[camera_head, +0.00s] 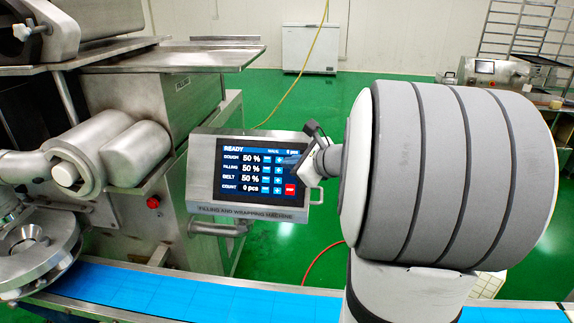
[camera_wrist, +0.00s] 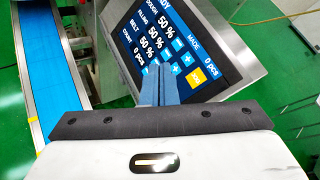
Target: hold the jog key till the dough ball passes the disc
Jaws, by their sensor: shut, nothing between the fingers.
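The control panel's screen (camera_head: 250,172) reads READY, with dough, filling and belt at 50 % and count at 0 pcs. A small key (camera_head: 290,189) at its lower right looks red in the head view and orange in the wrist view (camera_wrist: 195,78); its label is too small to read. My gripper (camera_wrist: 160,72) is shut and empty, its fingertips over the screen just left of that key. Touch cannot be told. In the head view my gripper (camera_head: 318,158) is at the panel's right edge, partly hidden by my arm. A round metal disc assembly (camera_head: 30,240) stands left. No dough ball shows.
A blue conveyor belt (camera_head: 190,300) runs along the front, bare where visible. The steel machine body (camera_head: 165,110) with a red knob (camera_head: 153,202) stands left of the panel. A hose (camera_head: 310,50) hangs behind. Green floor is open beyond.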

